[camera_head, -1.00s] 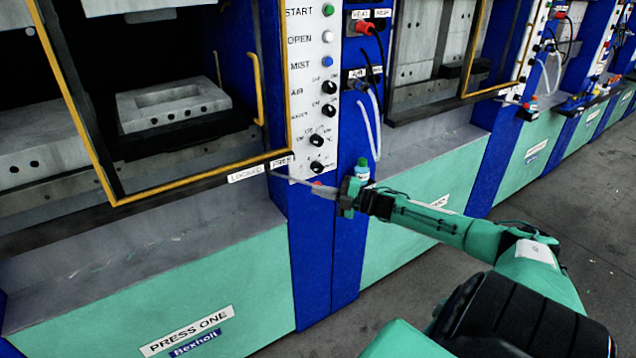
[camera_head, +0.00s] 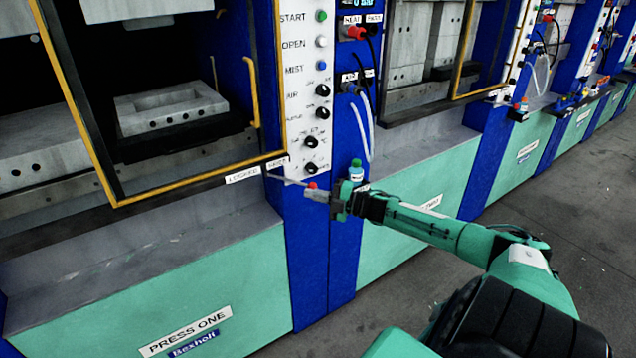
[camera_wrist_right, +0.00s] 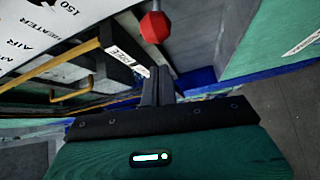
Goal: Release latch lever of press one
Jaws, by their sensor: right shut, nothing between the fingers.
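The latch lever of press one is a thin grey rod (camera_head: 287,180) with a red knob (camera_head: 312,185) at its right end. It sticks out below the control panel, beside the white LOCKED label (camera_head: 243,174). My right gripper (camera_head: 308,194) is shut and empty, its fingertips just below the knob and pointing left. In the right wrist view the closed dark fingers (camera_wrist_right: 156,84) point up the picture, and the red knob (camera_wrist_right: 155,27) hangs beyond their tips with a visible gap. A label reading FREE (camera_wrist_right: 124,55) shows to their left. My left gripper is not in view.
Press one's yellow-framed opening (camera_head: 180,187) is at left, beside the control panel (camera_head: 305,70). A green-capped bottle (camera_head: 356,170) stands just behind my right wrist. Hoses (camera_head: 364,125) hang from the blue column. Open floor (camera_head: 480,270) lies at right.

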